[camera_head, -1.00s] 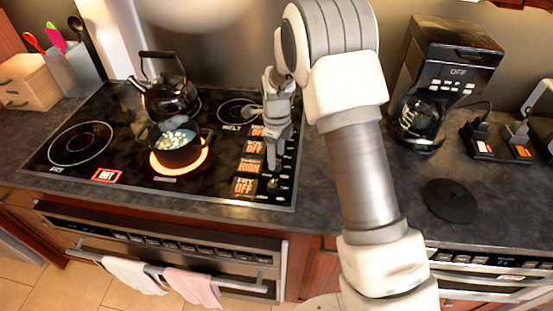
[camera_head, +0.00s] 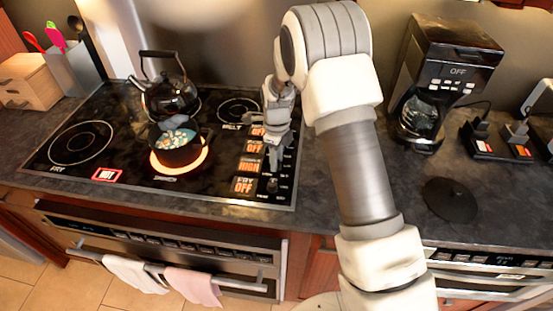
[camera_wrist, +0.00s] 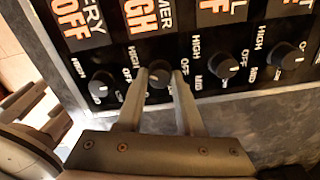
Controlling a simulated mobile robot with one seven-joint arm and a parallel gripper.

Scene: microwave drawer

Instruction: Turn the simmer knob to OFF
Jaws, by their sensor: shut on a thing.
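The stove's control panel is on the right side of the black cooktop (camera_head: 110,165). In the wrist view, the simmer knob (camera_wrist: 158,76) is a small black round knob between my two fingertips. The orange simmer display (camera_wrist: 138,18) above it reads HIGH; this display also shows in the head view (camera_head: 249,167). My gripper (camera_wrist: 158,84) is shut on the simmer knob, one finger on each side. In the head view, my gripper (camera_head: 274,160) points down at the panel and hides the knob.
In the wrist view, the fry knob (camera_wrist: 102,86) is left of my fingers, with two more knobs (camera_wrist: 228,67) (camera_wrist: 287,57) to the right. Other displays read OFF. A pot (camera_head: 176,147) sits on a glowing burner, with a kettle (camera_head: 172,97) behind. A coffee maker (camera_head: 440,75) stands at right.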

